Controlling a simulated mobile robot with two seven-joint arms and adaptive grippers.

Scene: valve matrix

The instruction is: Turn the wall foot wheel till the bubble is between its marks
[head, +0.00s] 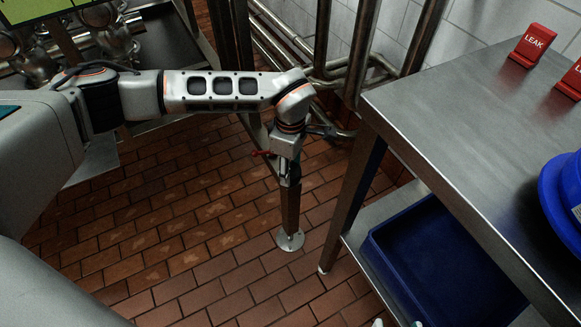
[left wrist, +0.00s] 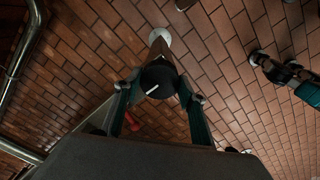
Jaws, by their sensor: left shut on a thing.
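The foot wheel (left wrist: 158,78) is a dark round knob with a white mark. It sits on top of a brown post that runs down to a round plate on the floor (head: 289,240). My left gripper (left wrist: 160,88) is shut on the wheel, one teal finger on each side of it. In the head view my left gripper (head: 288,172) points down along the post and hides most of the wheel. What looks like my right gripper (left wrist: 262,60) shows partly at the right of the left wrist view; its jaws are unclear. I cannot make out the bubble or its marks.
A steel table (head: 470,110) with red LEAK signs (head: 533,44) stands to the right. A blue bin (head: 440,260) sits on its lower shelf. Steel pipes (head: 362,45) run behind my left arm. A small red lever (head: 261,153) lies close beside my left gripper. Tiled floor is clear at left.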

